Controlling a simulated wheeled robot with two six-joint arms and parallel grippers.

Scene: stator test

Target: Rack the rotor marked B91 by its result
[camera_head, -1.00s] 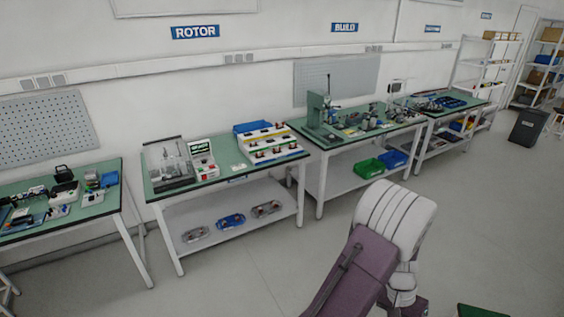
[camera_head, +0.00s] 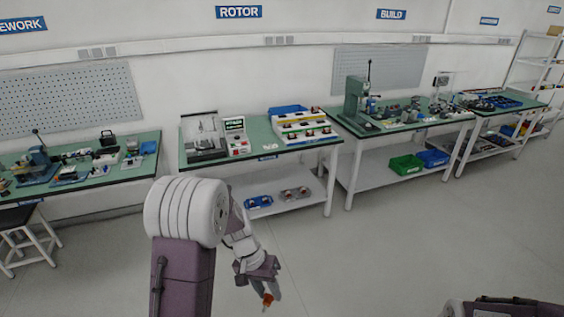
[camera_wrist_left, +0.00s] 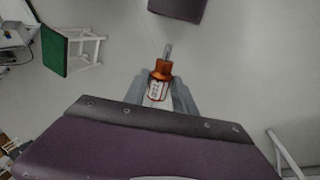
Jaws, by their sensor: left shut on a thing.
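My left gripper (camera_head: 268,291) is shut on a rotor (camera_head: 267,301), held over open floor in front of the ROTOR bench. In the left wrist view the rotor (camera_wrist_left: 161,71) is orange with a grey shaft pointing away from the gripper. It has a white label with dark marks between the fingers, too small to read surely. My right gripper is not in view.
A blue bin (camera_head: 287,110) stands behind the rack. The shelf below holds a blue tray (camera_head: 258,202) and other trays. The BUILD bench (camera_head: 400,126) is to the right, another bench and a stool (camera_head: 22,226) to the left. Floor ahead is clear.

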